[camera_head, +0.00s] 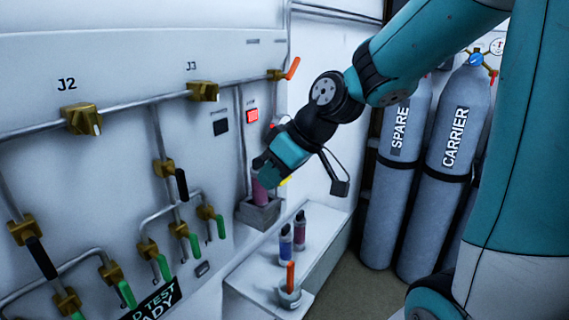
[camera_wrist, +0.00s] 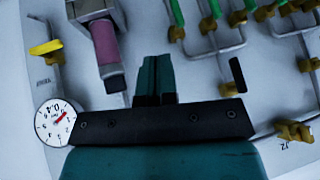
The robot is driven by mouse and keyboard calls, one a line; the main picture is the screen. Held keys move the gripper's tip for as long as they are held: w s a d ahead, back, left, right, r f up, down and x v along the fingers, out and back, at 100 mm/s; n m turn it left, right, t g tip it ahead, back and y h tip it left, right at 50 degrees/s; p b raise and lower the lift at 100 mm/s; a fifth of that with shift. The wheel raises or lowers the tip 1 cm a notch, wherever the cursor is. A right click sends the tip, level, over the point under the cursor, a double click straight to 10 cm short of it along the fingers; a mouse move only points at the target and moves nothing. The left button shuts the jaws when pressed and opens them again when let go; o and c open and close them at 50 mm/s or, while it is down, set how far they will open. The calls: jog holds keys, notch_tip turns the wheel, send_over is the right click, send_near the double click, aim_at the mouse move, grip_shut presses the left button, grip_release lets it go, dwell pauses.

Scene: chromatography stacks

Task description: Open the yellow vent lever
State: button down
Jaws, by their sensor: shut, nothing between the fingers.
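The yellow vent lever (camera_wrist: 46,47) is at the upper left in the wrist view, lying crosswise on a thin pipe above a round gauge. In the head view only a small yellow patch (camera_head: 285,181) shows, beside my gripper, which hides most of that spot. My gripper (camera_head: 263,168) is near the back wall, above a pink column in a grey holder. In the wrist view my gripper (camera_wrist: 155,62) has its fingers together and empty. The lever is to the left of the fingers, apart from them, with the pink column (camera_wrist: 105,42) between.
A pressure gauge (camera_wrist: 57,121) sits left of my gripper. Brass valves with green levers (camera_head: 193,246) and black levers (camera_head: 182,184) line the panel. Two vials (camera_head: 285,240) and a cup with an orange stick (camera_head: 290,292) stand on the white ledge. Grey cylinders (camera_head: 435,180) stand right.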

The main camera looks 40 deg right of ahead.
jog(key=w+d+r+t+h+p, duration=0.1)
jog(key=w+d, duration=0.1)
jog(key=d, duration=0.5)
jog(key=w+d+r+m+t+h, duration=0.1)
jog(key=w+d+t, duration=0.1)
jog(key=d, duration=0.4)
jog(key=shift+w+d+r+p, duration=0.2)
jog(key=shift+d+r+p, duration=0.1)
jog(key=shift+d+p, duration=0.05)
jog(key=s+f+p+x, duration=0.1)
jog(key=x, duration=0.5)
jog(key=p+x, duration=0.2)
jog(key=x, duration=0.5)
jog(key=shift+s+d+f, duration=0.3)
jog(key=shift+s+f, duration=0.05)
jog(key=shift+s, duration=0.05)
jog(key=shift+a, duration=0.1)
